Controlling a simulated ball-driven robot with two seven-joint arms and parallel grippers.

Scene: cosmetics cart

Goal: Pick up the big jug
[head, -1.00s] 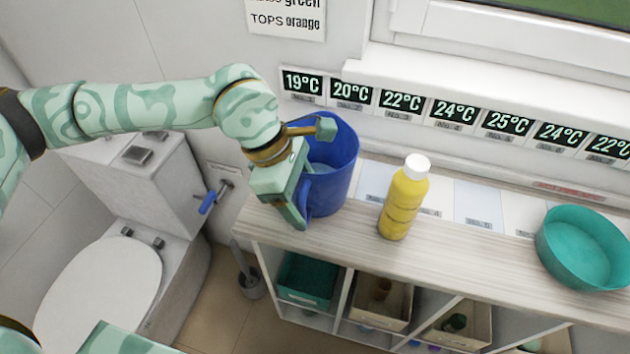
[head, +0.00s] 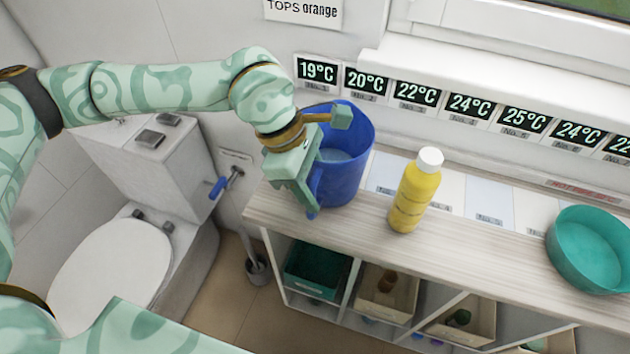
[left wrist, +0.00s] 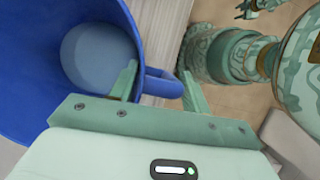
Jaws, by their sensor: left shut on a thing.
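The big jug (head: 352,165) is blue and open-topped, with a paler blue surface inside. It stands at the left end of the wooden shelf top, seemingly resting on it; its base is partly hidden. In the left wrist view the jug (left wrist: 25,75) fills the upper left, and its handle (left wrist: 163,86) lies between my fingers. My left gripper (head: 312,192) is shut on that handle, on the jug's left side. In the left wrist view the left gripper (left wrist: 160,88) shows both fingers. What seems to be my right gripper (left wrist: 255,8) shows small at the top edge, its jaws unclear.
A yellow bottle (head: 413,192) with a white cap stands just right of the jug. A teal bowl (head: 590,255) sits farther right on the shelf top (head: 470,245). Bins (head: 315,268) fill the cubbies below. A toilet (head: 120,265) stands left. The wall with temperature signs is close behind.

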